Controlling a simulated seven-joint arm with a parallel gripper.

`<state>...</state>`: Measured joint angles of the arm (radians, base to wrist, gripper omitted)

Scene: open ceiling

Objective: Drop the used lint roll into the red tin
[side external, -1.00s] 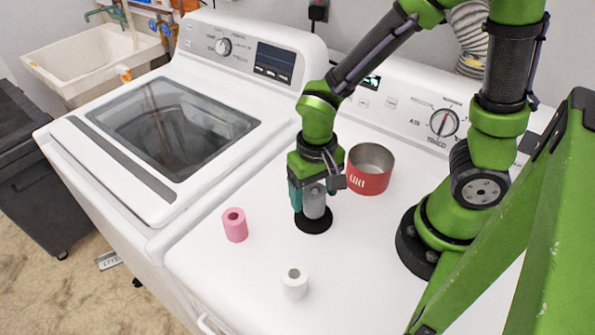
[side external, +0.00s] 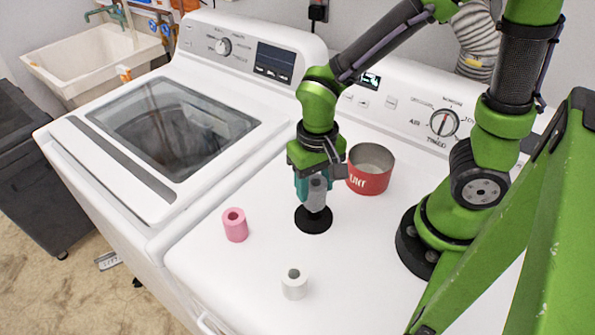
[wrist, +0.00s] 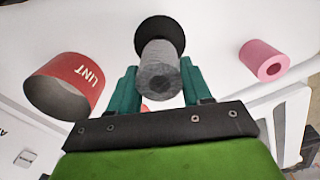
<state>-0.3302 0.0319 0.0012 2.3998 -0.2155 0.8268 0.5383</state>
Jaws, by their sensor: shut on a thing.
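The used lint roll (side external: 317,196) is a grey, mottled cylinder held upright between the teal fingers of my gripper (side external: 312,192). In the wrist view the roll (wrist: 159,70) sits between the two fingers (wrist: 160,92), its end facing the camera. A round black base (side external: 313,222) lies under the roll; I cannot tell whether they touch. The red tin (side external: 370,170), open at the top and marked LINT, stands just right of and behind my gripper. In the wrist view the tin (wrist: 90,70) is at the left. Its inside bottom is partly visible.
A pink roll (side external: 235,225) stands left of the black base. A white roll (side external: 294,283) stands in front. All are on the white machine top (side external: 250,270), with clear room between them. The raised control panel (side external: 405,110) runs behind the tin.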

